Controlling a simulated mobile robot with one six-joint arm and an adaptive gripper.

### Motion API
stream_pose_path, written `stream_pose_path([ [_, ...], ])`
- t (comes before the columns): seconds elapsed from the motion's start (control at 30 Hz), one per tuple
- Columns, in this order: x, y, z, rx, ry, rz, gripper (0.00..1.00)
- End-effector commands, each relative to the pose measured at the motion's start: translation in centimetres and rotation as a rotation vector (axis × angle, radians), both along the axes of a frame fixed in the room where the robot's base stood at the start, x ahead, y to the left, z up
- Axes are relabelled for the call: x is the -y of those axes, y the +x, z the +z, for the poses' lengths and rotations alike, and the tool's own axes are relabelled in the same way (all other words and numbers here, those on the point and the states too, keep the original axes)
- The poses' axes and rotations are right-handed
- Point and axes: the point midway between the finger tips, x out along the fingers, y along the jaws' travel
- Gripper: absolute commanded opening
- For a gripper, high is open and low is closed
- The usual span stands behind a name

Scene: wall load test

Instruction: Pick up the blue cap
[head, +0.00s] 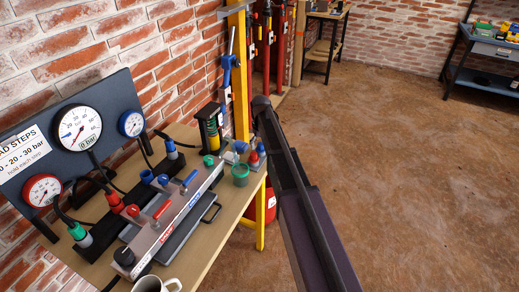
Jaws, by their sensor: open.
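Several small blue parts are on the wooden workbench in the head view, and I cannot tell for sure which is the blue cap. A round blue piece (147,176) sits near the middle of the bench, behind the grey manifold block. A blue-topped piece (262,149) stands at the bench's right end beside a red-topped one (254,159). A blue-collared hose coupling (171,150) stands near the gauge board. My dark arm rises from the bottom to the bench's right end. My gripper cannot be made out.
The grey manifold (165,232) carries red and blue lever handles. A gauge board (75,140) stands behind it. The brown floor (410,170) at right is clear.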

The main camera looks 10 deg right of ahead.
Motion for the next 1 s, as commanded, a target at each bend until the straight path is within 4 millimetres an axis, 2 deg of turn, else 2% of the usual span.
stream_pose_path([
  [0.1,-0.02,0.00,0.00,0.000,0.000,0.000,0.76],
  [0.3,-0.03,0.00,0.00,0.000,0.000,0.000,0.17],
  [0.33,-0.03,0.00,0.00,0.000,0.000,0.000,0.10],
  [0.77,-0.06,0.00,0.08,0.000,0.000,0.001,0.09],
  [1.0,-0.07,0.00,0.88,0.000,0.000,0.001,0.09],
])
